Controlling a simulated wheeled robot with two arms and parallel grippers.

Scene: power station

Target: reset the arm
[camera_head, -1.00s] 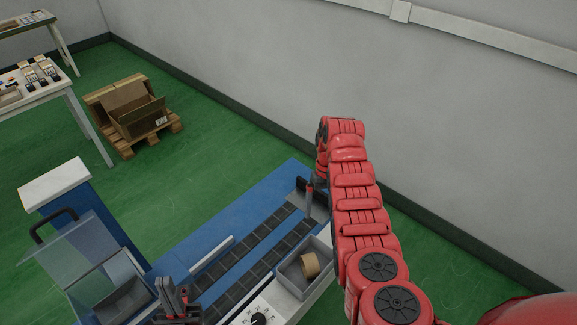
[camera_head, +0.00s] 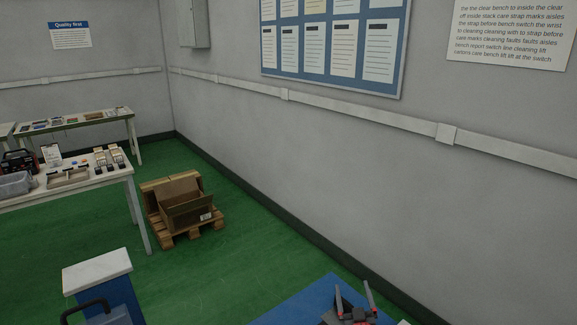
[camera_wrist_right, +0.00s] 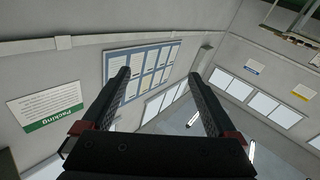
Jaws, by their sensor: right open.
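My right gripper (camera_head: 354,301) shows at the bottom of the head view, in front of the blue bench top (camera_head: 300,304). Its two fingers stand apart with nothing between them. In the right wrist view the same gripper (camera_wrist_right: 160,80) is open and empty, and its fingers point toward the upper wall and ceiling. The rest of the right arm lies below the head view. My left gripper shows in neither current view.
A wooden pallet (camera_head: 181,237) with an open cardboard box (camera_head: 188,209) stands on the green floor by the wall. A white table (camera_head: 75,185) holding several items is at left. A blue cabinet with a white top (camera_head: 97,270) is at lower left. Open floor lies between.

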